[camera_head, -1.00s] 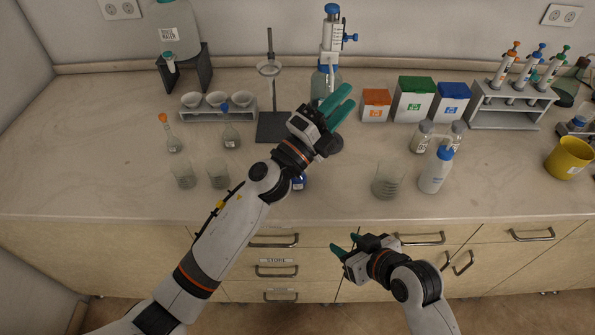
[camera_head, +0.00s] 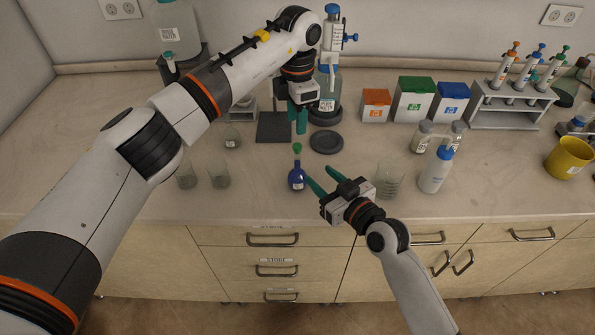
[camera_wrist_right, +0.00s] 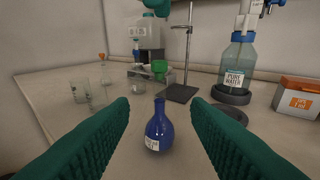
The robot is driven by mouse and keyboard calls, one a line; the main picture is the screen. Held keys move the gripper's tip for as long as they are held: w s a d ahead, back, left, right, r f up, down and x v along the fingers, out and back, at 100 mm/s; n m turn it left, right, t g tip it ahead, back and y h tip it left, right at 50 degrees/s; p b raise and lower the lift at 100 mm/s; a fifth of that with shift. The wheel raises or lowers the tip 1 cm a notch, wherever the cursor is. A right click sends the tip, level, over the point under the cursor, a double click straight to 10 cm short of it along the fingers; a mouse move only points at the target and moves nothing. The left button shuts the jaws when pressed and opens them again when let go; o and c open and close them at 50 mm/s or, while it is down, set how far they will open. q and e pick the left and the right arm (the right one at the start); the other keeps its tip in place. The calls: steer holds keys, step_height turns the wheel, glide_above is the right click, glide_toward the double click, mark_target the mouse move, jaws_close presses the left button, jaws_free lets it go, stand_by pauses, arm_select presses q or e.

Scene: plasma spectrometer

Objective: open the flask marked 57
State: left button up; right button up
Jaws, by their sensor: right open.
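A round blue flask (camera_head: 297,179) with a white label stands upright on the counter; it also shows in the right wrist view (camera_wrist_right: 158,131). I cannot read its label surely. A green stopper (camera_wrist_right: 159,69) shows above the flask's neck with a visible gap; it also shows in the head view (camera_head: 297,148). My left gripper (camera_head: 298,128) points down above and behind the flask, its tips apart from the stopper; whether it is open is unclear. My right gripper (camera_head: 317,189) is open and empty, its fingers on either side of the flask's line in the wrist view, not touching it.
A dark round base (camera_head: 326,142) lies behind the flask, and a pure water bottle (camera_wrist_right: 236,70) stands beyond. Beakers (camera_head: 219,175) stand left; another beaker (camera_head: 389,180) and a white bottle (camera_head: 435,172) stand right. The counter's front edge is close.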

mark_target(300, 158)
steer(key=x, duration=1.1)
steer(key=shift+f, duration=0.1)
steer(key=shift+s, duration=0.1)
